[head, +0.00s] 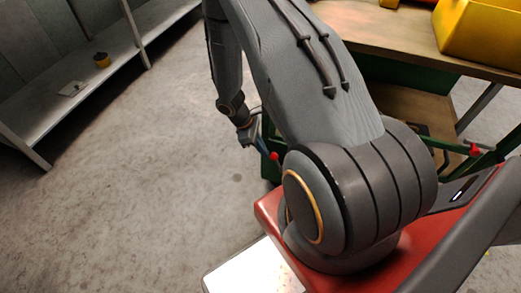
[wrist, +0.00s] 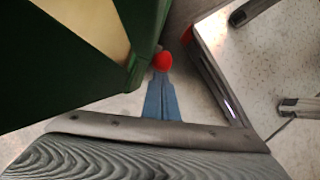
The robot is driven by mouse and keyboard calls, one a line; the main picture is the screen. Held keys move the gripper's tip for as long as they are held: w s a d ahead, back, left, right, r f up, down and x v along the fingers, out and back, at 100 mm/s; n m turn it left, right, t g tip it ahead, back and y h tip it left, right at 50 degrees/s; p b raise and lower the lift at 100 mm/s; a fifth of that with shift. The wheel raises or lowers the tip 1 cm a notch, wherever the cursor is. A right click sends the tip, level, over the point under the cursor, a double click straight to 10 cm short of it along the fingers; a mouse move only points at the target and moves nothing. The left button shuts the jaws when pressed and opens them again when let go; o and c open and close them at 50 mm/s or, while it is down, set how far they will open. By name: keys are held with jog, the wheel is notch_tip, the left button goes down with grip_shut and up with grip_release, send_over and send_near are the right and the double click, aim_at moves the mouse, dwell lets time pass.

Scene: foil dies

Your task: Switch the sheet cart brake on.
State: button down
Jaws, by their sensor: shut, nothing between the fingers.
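The sheet cart (head: 400,72) stands behind my arm in the head view, with a green frame and wooden decks. A small red knob (head: 274,156) shows low beside its green frame. In the wrist view the red knob (wrist: 163,61) is beside the green cart corner (wrist: 100,85). My gripper (head: 264,150) has blue fingers, which are shut and empty. In the wrist view the fingertips (wrist: 160,74) are right at the knob; I cannot tell whether they touch it. The knob's lever or stem is hidden, so its brake position cannot be told.
A yellow bin (head: 480,35) sits on the cart's upper deck. Another red part (head: 474,150) is on a green bar at right. A grey shelf (head: 75,95) holding a small yellow-brown item (head: 102,60) stands at the left. The floor (head: 140,190) between is clear.

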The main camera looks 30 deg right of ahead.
dwell(0.3)
jog(key=w+a+f+v, duration=0.1)
jog(key=v, duration=1)
jog(key=shift+a+r, duration=0.25)
jog(key=shift+a, duration=0.2)
jog(key=shift+w, duration=0.1)
jog(key=w+a+f+b, duration=0.1)
jog(key=b, duration=0.3)
jog(key=w+a+f+b, duration=0.1)
jog(key=b, duration=0.4)
jog(key=shift+w+f, duration=0.25)
jog(key=shift+f, duration=0.1)
jog(key=shift+d, duration=0.1)
